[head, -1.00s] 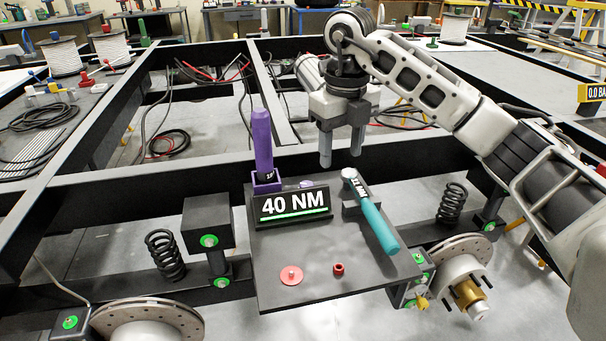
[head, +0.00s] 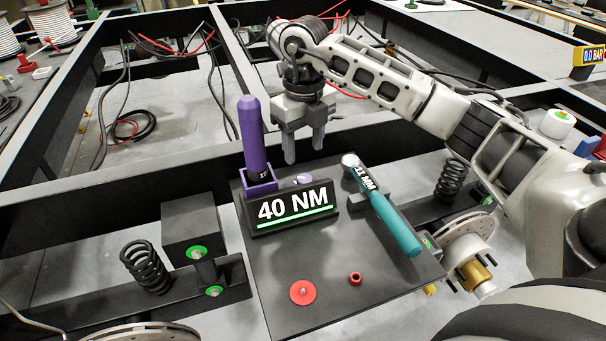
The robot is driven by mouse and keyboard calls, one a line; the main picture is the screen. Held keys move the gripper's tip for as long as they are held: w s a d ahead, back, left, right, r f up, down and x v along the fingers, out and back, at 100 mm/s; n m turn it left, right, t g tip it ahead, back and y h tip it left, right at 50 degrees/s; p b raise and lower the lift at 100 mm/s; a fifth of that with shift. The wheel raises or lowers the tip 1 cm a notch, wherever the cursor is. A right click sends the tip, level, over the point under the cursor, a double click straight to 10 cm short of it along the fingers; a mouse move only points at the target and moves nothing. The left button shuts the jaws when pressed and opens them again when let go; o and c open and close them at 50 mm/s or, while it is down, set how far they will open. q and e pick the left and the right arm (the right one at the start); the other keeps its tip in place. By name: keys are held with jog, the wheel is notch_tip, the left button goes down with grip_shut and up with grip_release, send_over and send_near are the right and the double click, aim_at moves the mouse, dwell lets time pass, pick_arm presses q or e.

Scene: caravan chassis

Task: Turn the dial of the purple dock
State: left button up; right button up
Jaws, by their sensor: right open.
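The purple dock (head: 260,186) stands at the back left of a dark tray, with a purple-handled tool (head: 252,135) upright in it. My left gripper is not in view.
The tray (head: 330,312) also bears a teal wrench (head: 395,225) marked 11 MM, a red disc (head: 302,292) and a small red ring (head: 355,278). Black chassis beams (head: 100,200) surround it. A coil spring (head: 146,267) stands at left, another (head: 452,180) at right.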

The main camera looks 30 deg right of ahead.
aim_at(303, 177)
notch_tip(303, 177, down, 8)
jog(key=shift+f+b, duration=0.1)
jog(key=shift+b, duration=0.2)
jog(key=shift+c, duration=0.3)
jog(key=c, duration=0.9)
